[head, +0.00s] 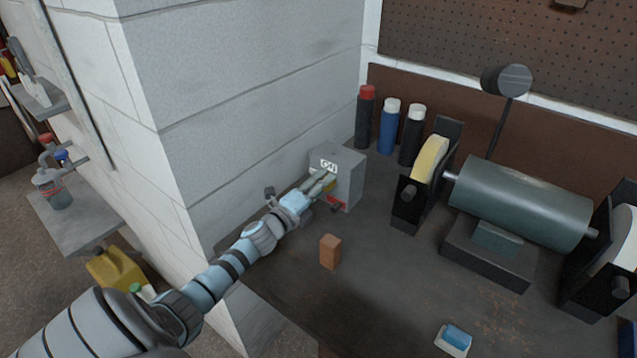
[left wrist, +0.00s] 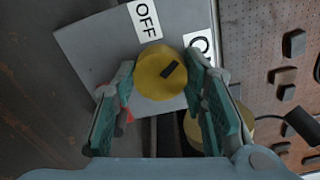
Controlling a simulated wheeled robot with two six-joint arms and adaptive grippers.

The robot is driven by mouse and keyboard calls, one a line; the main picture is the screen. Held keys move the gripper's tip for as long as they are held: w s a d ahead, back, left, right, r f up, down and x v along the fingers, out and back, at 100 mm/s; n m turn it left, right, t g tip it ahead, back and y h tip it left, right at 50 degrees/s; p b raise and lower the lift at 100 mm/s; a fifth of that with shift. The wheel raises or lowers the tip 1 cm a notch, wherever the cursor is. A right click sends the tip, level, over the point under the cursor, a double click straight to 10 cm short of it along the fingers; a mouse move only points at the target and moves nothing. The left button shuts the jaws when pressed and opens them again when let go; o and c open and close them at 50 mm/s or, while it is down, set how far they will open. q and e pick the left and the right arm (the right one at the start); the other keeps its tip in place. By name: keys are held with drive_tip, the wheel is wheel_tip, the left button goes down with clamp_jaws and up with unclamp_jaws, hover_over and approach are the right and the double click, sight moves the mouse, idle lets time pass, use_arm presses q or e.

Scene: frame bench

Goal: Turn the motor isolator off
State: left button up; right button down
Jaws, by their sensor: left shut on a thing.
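The motor isolator is a grey box (head: 352,172) standing on the bench against the white block wall. In the left wrist view its grey face (left wrist: 92,45) carries an OFF label (left wrist: 145,20) and a second label (left wrist: 200,44), partly hidden, with an O showing. Its round yellow knob (left wrist: 152,80) has a black mark lying off-centre, toward the partly hidden label. My left gripper (head: 322,186) reaches the front of the box. In the left wrist view its green-padded fingers (left wrist: 160,88) are shut on the yellow knob, one on each side. My right gripper is not in view.
A bench grinder (head: 520,200) stands at the right of the bench. A small orange-brown block (head: 330,252) and a blue and white block (head: 456,338) lie nearer on the bench. The wall's corner is close to my left arm.

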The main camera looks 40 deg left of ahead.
use_arm(q)
drive_tip(key=n+p, duration=0.2)
drive_tip(key=n, duration=0.3)
drive_tip(key=shift+n, duration=0.3)
drive_tip(key=n+p, duration=0.2)
drive_tip(key=n, duration=0.3)
drive_tip(key=shift+f, duration=0.15)
idle(0.3)
drive_tip(key=o, duration=1.2)
drive_tip(key=shift+d, duration=0.1)
drive_tip(key=shift+c, duration=0.2)
drive_tip(key=s, duration=1.2)
drive_tip(key=shift+s+d, duration=0.1)
drive_tip(key=shift+d, duration=0.05)
